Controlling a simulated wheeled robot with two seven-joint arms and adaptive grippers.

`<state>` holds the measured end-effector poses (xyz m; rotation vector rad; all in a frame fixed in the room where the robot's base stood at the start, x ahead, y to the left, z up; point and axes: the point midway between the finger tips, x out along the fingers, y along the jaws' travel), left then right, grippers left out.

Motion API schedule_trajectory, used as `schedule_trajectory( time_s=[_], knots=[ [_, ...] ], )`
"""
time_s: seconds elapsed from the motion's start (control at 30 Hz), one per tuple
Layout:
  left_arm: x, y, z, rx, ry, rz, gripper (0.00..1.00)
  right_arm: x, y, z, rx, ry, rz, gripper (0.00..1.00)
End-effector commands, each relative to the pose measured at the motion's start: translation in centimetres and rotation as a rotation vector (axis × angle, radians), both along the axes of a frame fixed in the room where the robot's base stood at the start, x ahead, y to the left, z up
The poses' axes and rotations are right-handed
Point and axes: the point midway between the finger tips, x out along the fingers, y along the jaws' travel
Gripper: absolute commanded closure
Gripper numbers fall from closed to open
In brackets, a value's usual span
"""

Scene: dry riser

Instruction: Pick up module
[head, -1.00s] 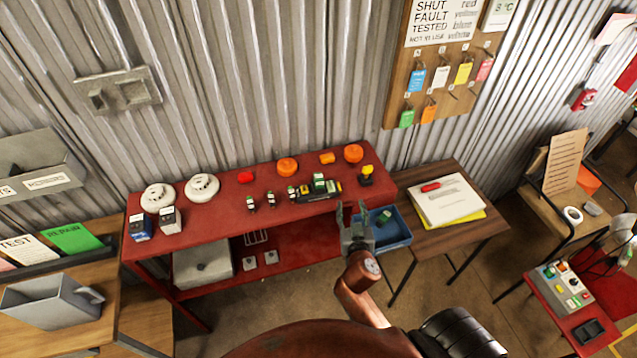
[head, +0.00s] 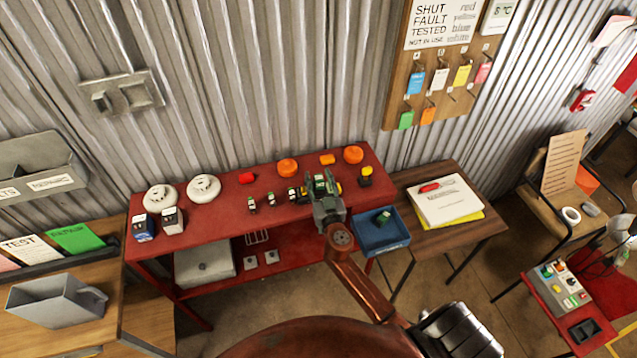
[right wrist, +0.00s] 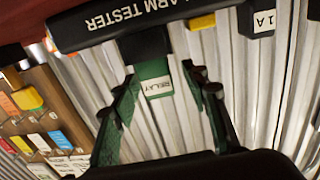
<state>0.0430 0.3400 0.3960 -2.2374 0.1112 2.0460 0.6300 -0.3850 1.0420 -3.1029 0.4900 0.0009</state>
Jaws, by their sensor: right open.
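A green module with a white label (right wrist: 157,87) reading RELAY, upside down, stands at a black bar marked ALARM TESTER (right wrist: 125,20) in the right wrist view. In the head view the green module (head: 319,181) is at the right part of the red bench. My right gripper (head: 325,192) is open over it. In the right wrist view the open fingers (right wrist: 160,78) lie on either side of the module; contact is unclear. The gripper hides much of the tester in the head view. My left gripper is not in view.
Small green-and-white modules (head: 252,204) stand left of the tester on the red bench (head: 215,222). A blue tray (head: 372,243) at right holds another green piece (head: 383,216). Orange domes (head: 287,167) and white detectors (head: 204,188) stand along the back.

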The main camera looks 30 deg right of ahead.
Motion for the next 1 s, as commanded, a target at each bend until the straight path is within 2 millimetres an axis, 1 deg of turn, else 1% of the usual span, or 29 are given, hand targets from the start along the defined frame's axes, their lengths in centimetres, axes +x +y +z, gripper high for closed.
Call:
schedule_trajectory(
  time_s=[0.2,0.8,1.0],
  knots=[
    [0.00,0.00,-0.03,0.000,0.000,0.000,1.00,0.02,-0.04,-0.06,0.000,0.000,0.000,0.59],
    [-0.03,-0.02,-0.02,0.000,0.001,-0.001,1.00,0.01,-0.01,-0.05,0.000,0.000,0.000,1.00],
    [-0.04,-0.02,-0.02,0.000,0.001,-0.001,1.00,0.01,-0.01,-0.02,0.000,0.000,0.000,1.00]
  ],
)
